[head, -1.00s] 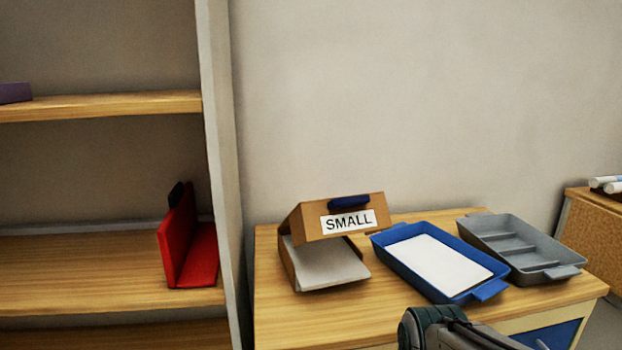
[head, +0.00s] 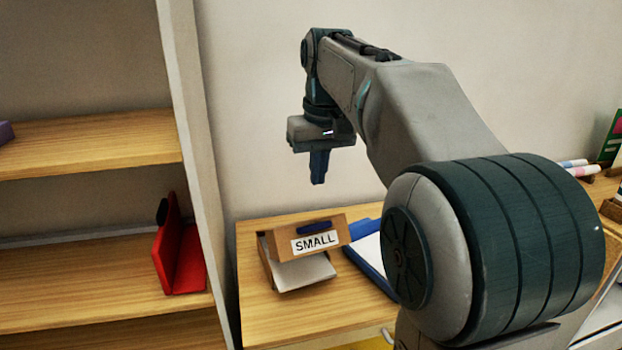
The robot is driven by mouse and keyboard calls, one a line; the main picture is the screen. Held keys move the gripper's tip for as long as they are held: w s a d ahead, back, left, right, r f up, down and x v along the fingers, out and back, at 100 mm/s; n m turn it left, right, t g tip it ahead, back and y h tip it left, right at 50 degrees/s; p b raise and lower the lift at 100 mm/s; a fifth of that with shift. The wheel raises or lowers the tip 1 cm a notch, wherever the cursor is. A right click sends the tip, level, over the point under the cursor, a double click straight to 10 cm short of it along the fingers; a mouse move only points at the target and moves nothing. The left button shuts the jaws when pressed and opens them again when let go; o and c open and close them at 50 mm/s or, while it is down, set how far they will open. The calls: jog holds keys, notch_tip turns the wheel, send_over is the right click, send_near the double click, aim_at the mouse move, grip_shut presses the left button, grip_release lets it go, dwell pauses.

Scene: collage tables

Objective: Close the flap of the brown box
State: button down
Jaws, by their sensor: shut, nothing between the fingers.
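The brown box (head: 268,262) stands on the wooden table, with a flap (head: 284,244) at its top that carries a white "SMALL" label and a dark blue handle (head: 314,227). The flap is tilted and part open, with a gap below its lower edge. A pale grey-white surface (head: 303,271) shows in the box's open front. My gripper (head: 318,182) points down above the box, clear of it. Its fingers are together and hold nothing.
A blue tray (head: 360,252) with a white sheet stands right of the box, partly hidden by my arm. A shelf unit with a red bookend-like object (head: 183,262) stands to the left. The table front (head: 275,325) is bare.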

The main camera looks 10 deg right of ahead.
notch_tip(320, 180, up, 4)
jog(key=p, duration=0.1)
send_over(312, 222)
jog(key=f, duration=0.6)
jog(key=f+b, duration=0.1)
jog(key=f, duration=0.1)
jog(key=shift+w+f, duration=0.4)
jog(key=f, duration=0.1)
jog(key=s+f, duration=0.1)
jog(key=shift+s+f, duration=0.3)
jog(key=shift+f, duration=0.05)
jog(key=shift+s+d+f, duration=0.1)
jog(key=shift+s+f, duration=0.2)
jog(key=shift+f, duration=0.25)
